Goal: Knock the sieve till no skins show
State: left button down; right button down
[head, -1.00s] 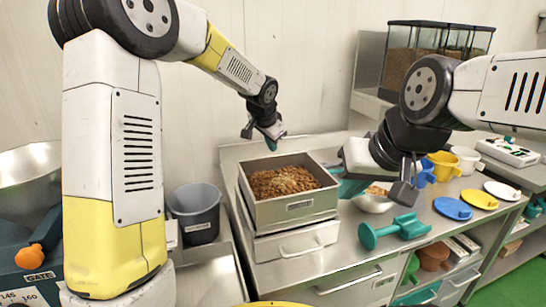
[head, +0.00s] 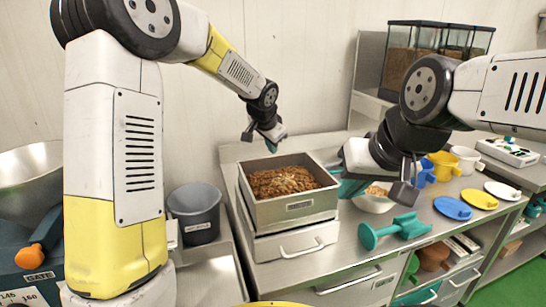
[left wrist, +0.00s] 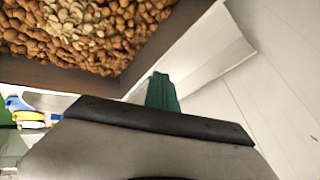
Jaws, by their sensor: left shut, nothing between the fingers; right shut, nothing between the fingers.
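The sieve (head: 297,208) is a square, steel-walled box on the bench, filled with brown nuts or skins (head: 280,181) with some paler pieces among them. In the left wrist view its dark wall (left wrist: 150,58) and contents (left wrist: 85,30) show close up, with a pale patch amid the brown. My left gripper (head: 275,141) is shut and empty, above the sieve's back edge and apart from it. My right gripper (head: 405,185) is shut and empty, right of the sieve, over the bench.
A drawer unit (head: 295,242) stands under the sieve. A teal tool (head: 395,231), a bowl (head: 373,200), coloured jugs (head: 444,164) and plates (head: 453,208) stand to the right. A grey bucket (head: 197,212) is at the left.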

pick_arm(q)
jog(key=shift+s+f, duration=0.25)
jog(key=shift+f, duration=0.4)
jog(key=shift+s+f, duration=0.25)
jog(key=shift+f, duration=0.35)
dwell(1.2)
jog(key=shift+r, duration=0.1)
jog(key=shift+w+r, duration=0.3)
jog(key=shift+r, duration=0.2)
jog(key=shift+a, duration=0.1)
jog(key=shift+w+a+r, duration=0.1)
jog(key=shift+w+r, duration=0.1)
jog(key=shift+r, duration=0.7)
jog(key=shift+w+d+r, duration=0.1)
jog(key=shift+w+r, duration=0.15)
jog(key=shift+r, duration=0.7)
jog(key=shift+w+a+r, duration=0.1)
jog(key=shift+w+r, duration=0.1)
jog(key=shift+r, duration=0.7)
